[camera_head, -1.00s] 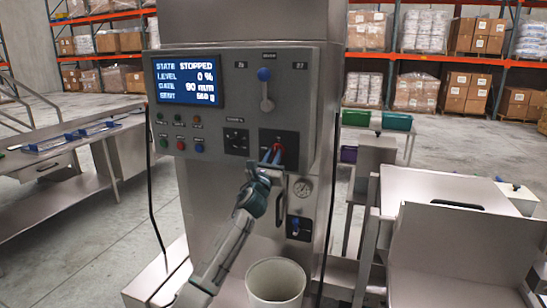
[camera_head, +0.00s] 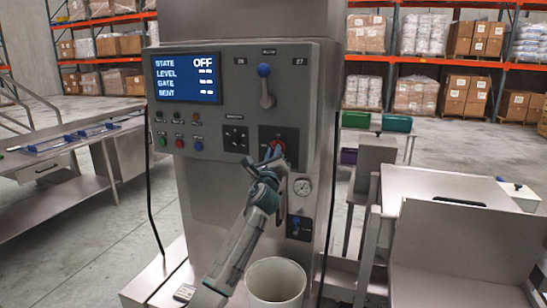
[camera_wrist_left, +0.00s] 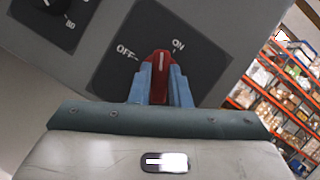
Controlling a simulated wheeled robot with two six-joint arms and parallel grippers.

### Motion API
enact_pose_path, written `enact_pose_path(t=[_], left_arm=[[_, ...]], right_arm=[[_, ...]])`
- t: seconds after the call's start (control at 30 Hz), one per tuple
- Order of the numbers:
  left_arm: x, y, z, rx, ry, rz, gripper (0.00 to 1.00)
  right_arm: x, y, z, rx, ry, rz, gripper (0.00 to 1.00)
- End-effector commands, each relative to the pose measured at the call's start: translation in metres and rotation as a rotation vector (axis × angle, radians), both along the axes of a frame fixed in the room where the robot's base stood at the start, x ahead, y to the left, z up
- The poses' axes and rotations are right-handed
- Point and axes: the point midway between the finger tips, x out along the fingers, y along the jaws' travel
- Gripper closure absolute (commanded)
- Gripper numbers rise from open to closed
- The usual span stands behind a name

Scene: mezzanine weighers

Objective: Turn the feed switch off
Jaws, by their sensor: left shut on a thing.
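The feed switch (camera_wrist_left: 160,62) is a red knob on a dark plate with OFF and ON labels, on the grey control panel (camera_head: 215,122). In the left wrist view its white line points up in the picture, between the labels; I cannot tell which mark it meets. My left gripper (camera_head: 273,154) is shut on the knob, one blue finger on each side, and hides part of it in the head view. The display (camera_head: 187,78) reads STATE OFF, with dashes for the other values. My right gripper is not in view.
A lever with a blue knob (camera_head: 264,71) is above the switch. A black dial (camera_head: 236,139) and small buttons are to its left. A handle and a gauge (camera_head: 302,187) are close below right. A white bucket (camera_head: 275,291) stands below my arm.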

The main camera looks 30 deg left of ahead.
Motion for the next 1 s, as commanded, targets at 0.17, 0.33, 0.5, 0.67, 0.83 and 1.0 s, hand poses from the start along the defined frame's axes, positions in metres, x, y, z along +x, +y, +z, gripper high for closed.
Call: enact_pose_path(t=[0.17, 0.33, 0.5, 0.67, 0.83, 1.0], left_arm=[[0.0, -0.001, 0.0, -0.166, -0.038, 0.0, 1.0], [0.001, -0.002, 0.001, -0.323, -0.075, 0.0, 1.0], [0.001, -0.002, 0.002, -0.481, -0.114, 0.0, 1.0], [0.001, -0.002, 0.002, -0.627, -0.147, 0.001, 1.0], [0.001, -0.002, 0.003, -0.77, -0.182, 0.0, 1.0], [0.001, -0.002, 0.003, -0.89, -0.21, 0.001, 1.0]], right_arm=[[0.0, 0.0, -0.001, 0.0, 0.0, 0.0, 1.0], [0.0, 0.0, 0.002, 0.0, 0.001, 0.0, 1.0], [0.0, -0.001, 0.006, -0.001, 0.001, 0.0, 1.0], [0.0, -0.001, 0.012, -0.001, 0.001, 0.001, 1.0], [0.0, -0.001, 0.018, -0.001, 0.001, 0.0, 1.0], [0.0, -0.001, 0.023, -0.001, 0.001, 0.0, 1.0]])
